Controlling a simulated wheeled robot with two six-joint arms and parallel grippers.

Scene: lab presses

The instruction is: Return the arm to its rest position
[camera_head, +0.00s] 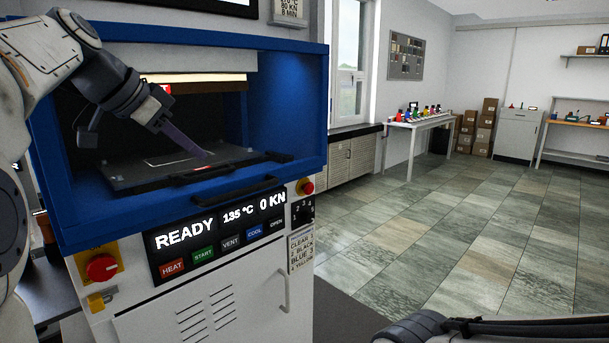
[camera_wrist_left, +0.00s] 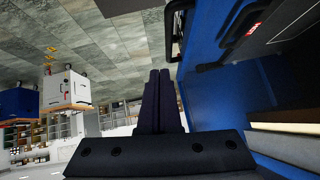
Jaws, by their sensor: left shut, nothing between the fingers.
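My left arm reaches in from the left in the head view, across the front of a blue-framed press (camera_head: 300,55). My left gripper (camera_head: 207,154) has its long dark fingers together and empty, pointing down and right. In that view its tips overlap the dark plate (camera_head: 135,180) in the press opening; the gap between them is hard to judge. The left wrist view, upside down, shows the shut fingers (camera_wrist_left: 160,74) beside the blue frame (camera_wrist_left: 225,95). Part of my right arm shows at the bottom right of the head view; its gripper is out of sight.
The press panel (camera_head: 215,238) reads READY, 135 °C and 0 KN. Red knobs (camera_head: 102,268) and a dark front handle (camera_head: 246,190) stick out. The tiled floor (camera_head: 440,230) to the right is open. A white table (camera_head: 415,124) and boxes (camera_head: 486,125) stand farther back.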

